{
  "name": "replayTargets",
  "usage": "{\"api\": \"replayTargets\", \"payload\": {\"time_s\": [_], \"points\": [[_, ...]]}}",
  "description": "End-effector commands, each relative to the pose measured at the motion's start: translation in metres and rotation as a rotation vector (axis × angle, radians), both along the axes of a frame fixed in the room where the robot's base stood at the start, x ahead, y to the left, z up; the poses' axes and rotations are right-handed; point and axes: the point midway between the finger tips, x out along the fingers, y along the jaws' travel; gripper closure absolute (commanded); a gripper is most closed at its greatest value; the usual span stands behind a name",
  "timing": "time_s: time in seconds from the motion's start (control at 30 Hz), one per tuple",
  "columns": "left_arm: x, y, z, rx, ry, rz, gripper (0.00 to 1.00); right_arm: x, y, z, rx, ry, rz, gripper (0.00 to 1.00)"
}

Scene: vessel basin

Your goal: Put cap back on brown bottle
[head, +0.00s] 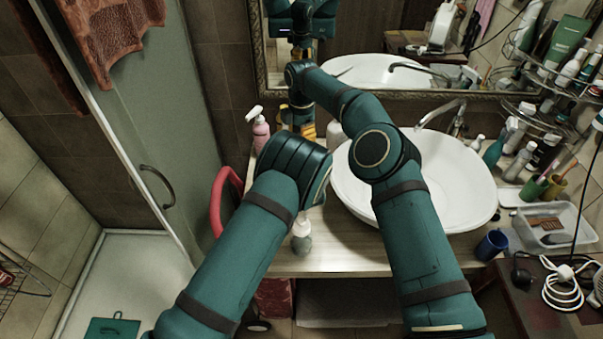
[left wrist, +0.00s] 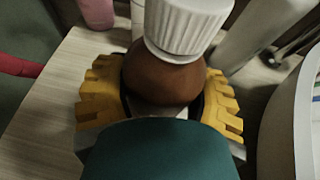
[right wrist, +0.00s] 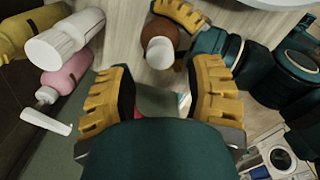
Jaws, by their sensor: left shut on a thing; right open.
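The brown bottle (left wrist: 165,80) stands on the counter between the yellow fingers of my left gripper (left wrist: 160,97), which is shut on it. The white ridged cap (left wrist: 185,25) sits on the bottle's top; I cannot tell whether it is screwed tight. In the right wrist view the bottle (right wrist: 158,32) and its cap (right wrist: 160,53) lie just beyond my right gripper (right wrist: 163,72). That gripper is open and empty, its fingers apart on either side of the view. In the head view my arms hide the bottle.
A pink spray bottle (head: 261,135) and a white bottle (right wrist: 65,38) stand close by. The white basin (head: 460,185) is to the right. A small pump bottle (head: 302,235) stands near the counter's front edge. A mirror (head: 400,70) is behind; a red handle (head: 222,195) is at left.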

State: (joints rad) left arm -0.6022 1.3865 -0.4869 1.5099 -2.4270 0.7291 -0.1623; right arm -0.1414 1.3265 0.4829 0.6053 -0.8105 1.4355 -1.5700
Motion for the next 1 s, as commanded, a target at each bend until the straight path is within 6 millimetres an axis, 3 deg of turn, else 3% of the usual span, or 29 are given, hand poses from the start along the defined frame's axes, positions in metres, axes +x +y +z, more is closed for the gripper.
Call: {"api": "replayTargets", "payload": {"time_s": [0.17, 0.2, 0.27, 0.67, 1.0], "points": [[0.0, 0.0, 0.0, 0.0, -0.001, 0.0, 1.0, 0.0, 0.0, 0.0, 0.0, 0.001, 0.0, 0.48], [0.0, 0.0, 0.0, 0.0, -0.001, 0.0, 1.0, 0.0, 0.0, 0.0, 0.0, 0.001, 0.0, 0.31], [0.0, 0.0, 0.0, 0.0, -0.001, 0.0, 1.0, 0.0, 0.0, 0.0, 0.0, 0.001, 0.0, 0.1], [0.0, 0.0, 0.0, 0.0, -0.001, 0.0, 1.0, 0.0, 0.0, 0.003, 0.0, 0.0, 0.0, 0.1], [0.0, 0.0, 0.0, 0.0, -0.001, 0.0, 1.0, 0.001, 0.0, 0.05, 0.001, -0.003, 0.0, 0.1]]}}
